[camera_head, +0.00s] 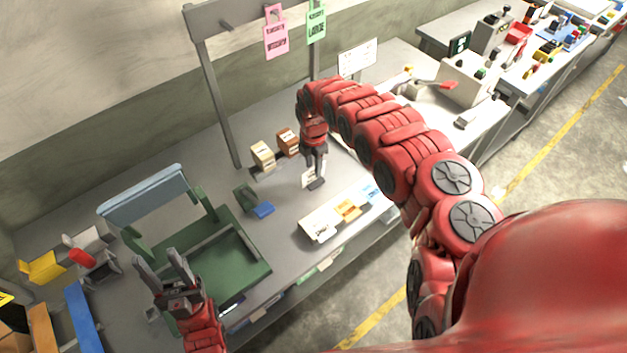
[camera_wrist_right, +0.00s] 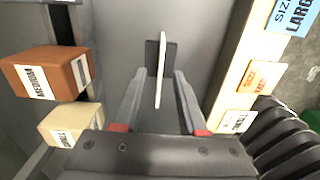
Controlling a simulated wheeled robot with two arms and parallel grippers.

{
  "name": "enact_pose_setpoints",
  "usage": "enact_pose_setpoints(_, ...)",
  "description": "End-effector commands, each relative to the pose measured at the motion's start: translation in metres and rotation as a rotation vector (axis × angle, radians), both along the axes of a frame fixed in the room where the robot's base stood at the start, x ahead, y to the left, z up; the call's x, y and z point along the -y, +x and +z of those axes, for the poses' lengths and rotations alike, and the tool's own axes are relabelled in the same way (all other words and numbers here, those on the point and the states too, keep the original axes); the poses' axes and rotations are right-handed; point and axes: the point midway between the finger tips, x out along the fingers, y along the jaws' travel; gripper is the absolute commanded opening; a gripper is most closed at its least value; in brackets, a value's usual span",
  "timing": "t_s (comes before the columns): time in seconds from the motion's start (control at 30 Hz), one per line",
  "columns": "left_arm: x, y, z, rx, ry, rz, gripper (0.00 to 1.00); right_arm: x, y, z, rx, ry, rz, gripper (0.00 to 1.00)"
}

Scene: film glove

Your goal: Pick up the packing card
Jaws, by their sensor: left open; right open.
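The packing card is a thin white card (camera_head: 308,178) standing on edge on the table, in front of a small dark block. In the right wrist view the card (camera_wrist_right: 161,72) shows edge-on between the fingers, with the dark block behind it. My right gripper (camera_head: 315,173) points down at the card. It is open, with a finger on either side and gaps between fingers and card. My left gripper (camera_head: 160,254) is open and empty near the green frame, far from the card.
Brown (camera_head: 287,141) and cream (camera_head: 263,155) boxes stand close to my right gripper. A tray with size labels (camera_head: 320,228) lies along the front edge. A green frame (camera_head: 255,273) with a blue-grey bar is at left. Pink (camera_head: 276,40) and green (camera_head: 316,22) tags hang from a rack.

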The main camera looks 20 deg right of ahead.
Motion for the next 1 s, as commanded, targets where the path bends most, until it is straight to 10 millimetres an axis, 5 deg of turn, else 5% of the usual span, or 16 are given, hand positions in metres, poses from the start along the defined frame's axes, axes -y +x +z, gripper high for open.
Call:
enact_pose_setpoints(0.23, 0.0, 0.0, -0.032, 0.0, 0.0, 0.0, 0.5, -0.001, -0.001, -0.045, -0.001, 0.001, 0.0, 0.41)
enact_pose_setpoints(0.83, 0.0, 0.0, -0.033, 0.0, 0.0, 0.0, 0.5, 0.0, -0.001, -0.046, -0.001, 0.0, 0.0, 0.41)
enact_pose_setpoints(1.0, 0.0, 0.0, -0.032, -0.001, 0.0, 0.0, 0.5, 0.0, -0.001, -0.046, -0.001, 0.0, 0.0, 0.14)
